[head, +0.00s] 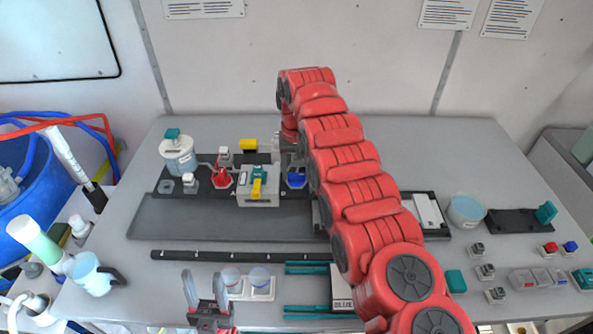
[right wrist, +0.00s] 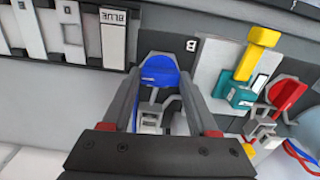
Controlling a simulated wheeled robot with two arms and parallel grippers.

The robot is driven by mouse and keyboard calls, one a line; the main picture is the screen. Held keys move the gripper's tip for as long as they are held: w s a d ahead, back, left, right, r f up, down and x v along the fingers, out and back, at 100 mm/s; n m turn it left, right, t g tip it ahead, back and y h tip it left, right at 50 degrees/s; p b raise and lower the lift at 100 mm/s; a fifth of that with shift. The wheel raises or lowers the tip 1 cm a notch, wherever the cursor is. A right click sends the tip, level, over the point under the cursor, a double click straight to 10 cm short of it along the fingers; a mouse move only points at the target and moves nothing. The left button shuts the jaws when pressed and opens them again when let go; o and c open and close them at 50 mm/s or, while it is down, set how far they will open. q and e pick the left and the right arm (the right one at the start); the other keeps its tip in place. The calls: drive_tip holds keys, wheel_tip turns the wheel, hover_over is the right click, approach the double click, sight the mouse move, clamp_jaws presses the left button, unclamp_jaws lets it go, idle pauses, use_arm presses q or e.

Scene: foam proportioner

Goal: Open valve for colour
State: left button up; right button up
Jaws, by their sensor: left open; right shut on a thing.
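The blue valve handle (head: 296,181) stands on the dark manifold plate, to the right of the grey mixer block (head: 258,190) with its yellow and teal lever (head: 258,182). My right gripper (head: 290,152) reaches down over the blue valve. In the right wrist view the blue valve handle (right wrist: 158,70) sits between its two fingertips, and the gripper is shut on it. The red valve handle (head: 221,178) is to the left of the block; it also shows in the right wrist view (right wrist: 284,95). My left gripper (head: 206,288) is open and empty at the front left.
A clear container with a teal cap (head: 178,152) stands at the back left. Two small cups (head: 246,279) sit near my left gripper. A black rail (head: 240,256) crosses the front. My right arm covers the middle right. A clear bowl (head: 466,209) stands further right.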

drive_tip(key=shift+w+m, duration=0.1)
drive_tip(key=shift+m, duration=0.4)
drive_tip(key=o, duration=1.4)
